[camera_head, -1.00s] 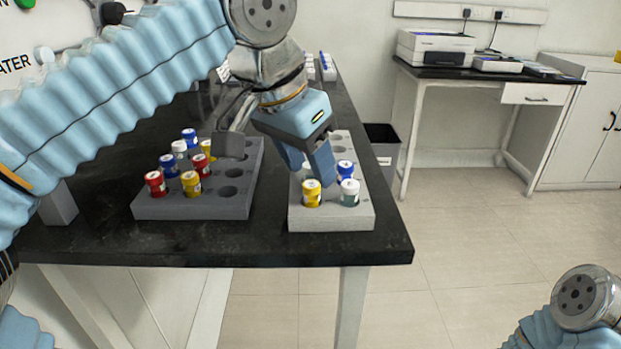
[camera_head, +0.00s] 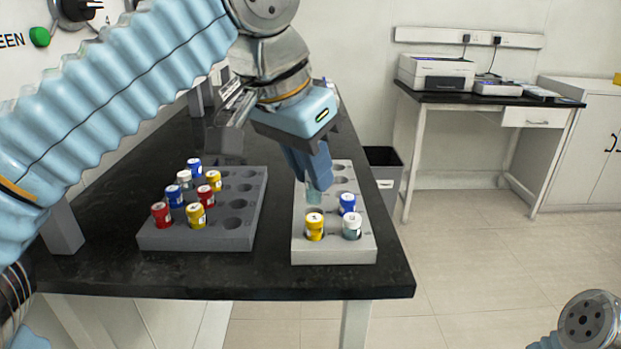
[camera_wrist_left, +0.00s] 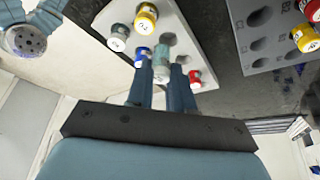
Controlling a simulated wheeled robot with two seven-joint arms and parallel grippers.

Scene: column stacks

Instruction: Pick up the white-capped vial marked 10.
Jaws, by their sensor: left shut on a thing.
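My left gripper (camera_head: 316,172) is shut on a vial with a clear, teal-tinted body (camera_head: 314,194). The fingers hide its cap in the head view, and its mark cannot be read. In the left wrist view the held vial (camera_wrist_left: 161,64) sits between the two fingers, above the light grey rack (camera_head: 335,255). A white-capped vial (camera_head: 352,226) stands in this rack's front row beside a yellow-capped vial (camera_head: 314,227), with a blue-capped vial (camera_head: 347,204) behind. Another white-capped vial (camera_head: 184,178) stands in the dark grey rack (camera_head: 195,238). My right gripper is out of view.
The dark rack holds several red-, blue- and yellow-capped vials and has empty holes on its right side. A red-capped vial (camera_wrist_left: 195,77) shows near the fingers in the wrist view. The black bench top (camera_head: 110,250) is clear in front of both racks.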

